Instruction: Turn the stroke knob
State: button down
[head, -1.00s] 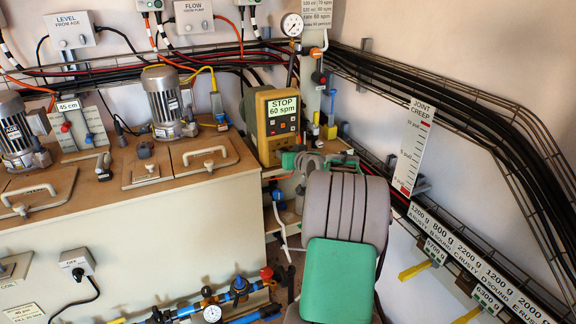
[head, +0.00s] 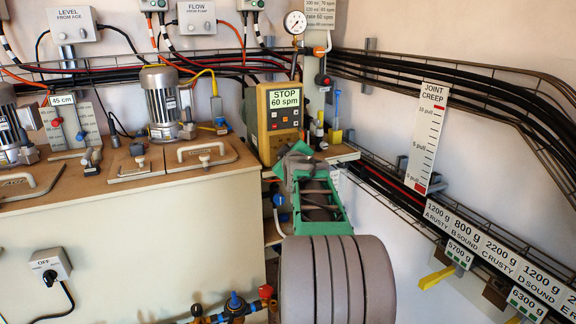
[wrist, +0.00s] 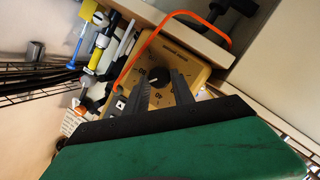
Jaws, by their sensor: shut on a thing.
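The stroke knob (wrist: 159,76) is a round black knob on a yellow dial face with markings around it, seen in the wrist view. My gripper (wrist: 161,82) has one dark finger on each side of it and is shut on it. In the head view the yellow control box (head: 279,118) shows "STOP 60 spm" on its screen. There my gripper (head: 294,158) is at the box's lower right, and the knob is hidden.
Bottles and tools (wrist: 100,50) stand close beside the dial in the wrist view. An orange cable (wrist: 146,48) loops around the yellow box. A pressure gauge (head: 295,22) and pipe rise behind it. A cabinet with lids (head: 205,151) is at left, and a wall cable tray runs along the right.

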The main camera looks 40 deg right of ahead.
jog(key=shift+f+n+h+b, duration=0.2)
jog(key=shift+n+h+b, duration=0.2)
jog(key=shift+n+b, duration=0.65)
jog(key=shift+r, duration=0.1)
jog(key=c, duration=1.1)
grip_release()
jog(key=p+v, duration=0.1)
jog(key=v, duration=0.6)
jog(key=shift+s+a, duration=0.25)
jog(key=shift+s, duration=0.1)
